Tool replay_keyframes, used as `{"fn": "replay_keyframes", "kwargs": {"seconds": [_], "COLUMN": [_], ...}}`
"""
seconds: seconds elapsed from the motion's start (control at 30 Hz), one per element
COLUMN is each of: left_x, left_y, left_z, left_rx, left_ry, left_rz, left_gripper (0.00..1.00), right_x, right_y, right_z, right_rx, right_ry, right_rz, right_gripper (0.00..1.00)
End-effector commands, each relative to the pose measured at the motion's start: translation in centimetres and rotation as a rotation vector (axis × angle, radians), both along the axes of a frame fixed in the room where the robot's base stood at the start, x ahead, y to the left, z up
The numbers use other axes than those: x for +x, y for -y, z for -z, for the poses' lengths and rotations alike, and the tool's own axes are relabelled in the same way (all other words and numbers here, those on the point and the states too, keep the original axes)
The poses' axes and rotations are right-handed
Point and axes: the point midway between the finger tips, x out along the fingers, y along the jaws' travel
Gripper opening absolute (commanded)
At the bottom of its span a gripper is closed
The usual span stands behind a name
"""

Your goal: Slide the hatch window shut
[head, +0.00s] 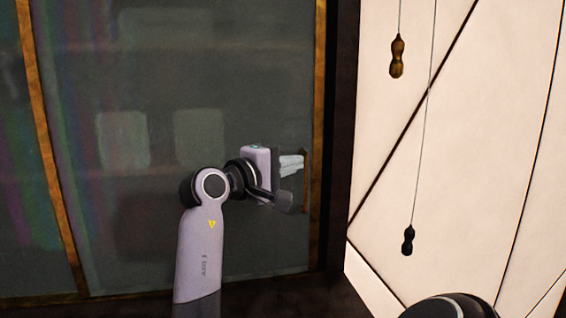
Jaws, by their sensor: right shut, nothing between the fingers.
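The hatch window (240,60) is a dark, reflective glass pane that fills the left and middle of the head view. A worn brown strip (319,90) edges it on the right, close to a dark upright post. A small brown upright piece (305,166), perhaps a pull, sits on the glass near that strip. My right gripper (291,165) is in front of the pane with its pale fingers together and empty. The fingertips point right, at or very near the brown piece; I cannot tell whether they touch it. My left gripper is not in view.
A second brown strip (48,150) runs down the glass at the left. The dark post (341,120) stands between the window and a cream panelled wall (500,130). Two pull cords hang there, with a brass knob (397,56) and a dark knob (408,240).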

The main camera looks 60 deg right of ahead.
Motion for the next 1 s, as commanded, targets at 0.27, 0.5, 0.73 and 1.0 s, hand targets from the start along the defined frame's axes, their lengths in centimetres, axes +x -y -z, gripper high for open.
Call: {"fn": "replay_keyframes", "kwargs": {"seconds": [0.27,0.5,0.73,1.0], "left_x": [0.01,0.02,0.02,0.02], "left_y": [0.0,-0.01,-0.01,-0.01], "left_z": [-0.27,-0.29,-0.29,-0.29], "left_rx": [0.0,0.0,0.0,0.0], "left_ry": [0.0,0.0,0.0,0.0], "left_rz": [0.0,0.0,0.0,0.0], "left_gripper": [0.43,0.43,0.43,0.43], "right_x": [-0.83,-1.09,-1.19,-1.15], "right_y": [0.74,0.93,0.96,1.17], "right_z": [-0.04,-0.02,-0.03,-0.05], "right_rx": [-0.001,-0.001,-0.001,-0.001], "right_ry": [0.001,0.0,0.0,0.001], "right_rz": [0.0,0.003,0.006,0.008], "right_gripper": [0.0,0.0,0.0,0.0]}}
